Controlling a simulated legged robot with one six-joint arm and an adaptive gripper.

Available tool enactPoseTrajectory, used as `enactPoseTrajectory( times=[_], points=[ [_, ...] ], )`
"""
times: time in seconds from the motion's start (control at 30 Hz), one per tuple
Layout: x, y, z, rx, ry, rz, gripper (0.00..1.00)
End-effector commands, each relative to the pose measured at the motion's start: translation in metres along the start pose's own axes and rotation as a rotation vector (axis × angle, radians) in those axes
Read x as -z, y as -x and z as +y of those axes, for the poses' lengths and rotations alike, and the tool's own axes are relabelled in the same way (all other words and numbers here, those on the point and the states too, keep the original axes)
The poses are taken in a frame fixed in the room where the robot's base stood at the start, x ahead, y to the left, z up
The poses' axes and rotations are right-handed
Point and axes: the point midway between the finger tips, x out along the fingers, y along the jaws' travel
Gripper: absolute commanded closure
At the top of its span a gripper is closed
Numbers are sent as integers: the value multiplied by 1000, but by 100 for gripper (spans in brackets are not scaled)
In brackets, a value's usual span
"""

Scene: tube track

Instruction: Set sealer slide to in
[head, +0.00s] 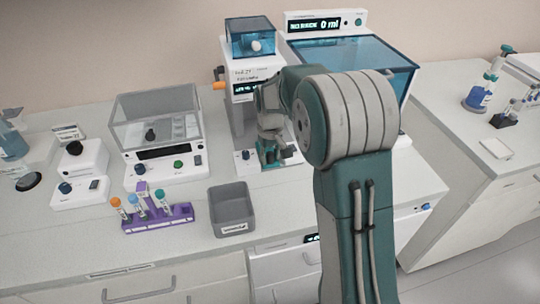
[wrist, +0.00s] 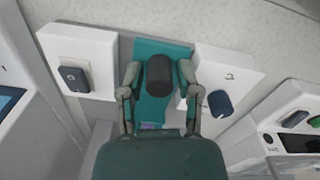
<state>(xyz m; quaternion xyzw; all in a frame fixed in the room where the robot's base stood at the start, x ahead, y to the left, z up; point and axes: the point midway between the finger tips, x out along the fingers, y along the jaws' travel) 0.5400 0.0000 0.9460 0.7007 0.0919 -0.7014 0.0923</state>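The sealer is the tall white machine with a blue clear box on top (head: 250,38) and a small display. In the wrist view, a teal slide plate (wrist: 163,48) lies between two white base blocks, with a dark rounded knob (wrist: 159,76) standing on it. My gripper (wrist: 159,72) has one finger on each side of the knob, with small gaps visible on both sides, so it looks open around it. In the head view, my gripper (head: 270,158) is low at the sealer's front, and my arm hides part of the machine. The knob is not clearly seen there.
A blue dial (wrist: 220,103) and a dark button (wrist: 73,78) flank the slide closely. An orange handle (head: 219,85) sticks out left of the sealer. A grey bin (head: 231,207), a purple tube rack (head: 157,218) and a lidded machine (head: 158,130) stand to the left.

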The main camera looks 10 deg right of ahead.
Motion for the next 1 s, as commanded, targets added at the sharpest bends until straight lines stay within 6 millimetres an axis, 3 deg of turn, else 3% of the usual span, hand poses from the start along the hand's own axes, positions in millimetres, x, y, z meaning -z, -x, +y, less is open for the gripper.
enactPoseTrajectory(
  times=[0.03, 0.07, 0.1, 0.37, 1.0],
  points=[
    [0, 0, 0, 0, 0, 0, 82],
    [0, 0, 0, 0, 0, 0, 95],
    [0, 0, 0, 0, 0, 0, 100],
    [3, 0, 0, 0, 0, -1, 100],
    [60, 0, 16, 1, 0, -1, 100]
  ],
)
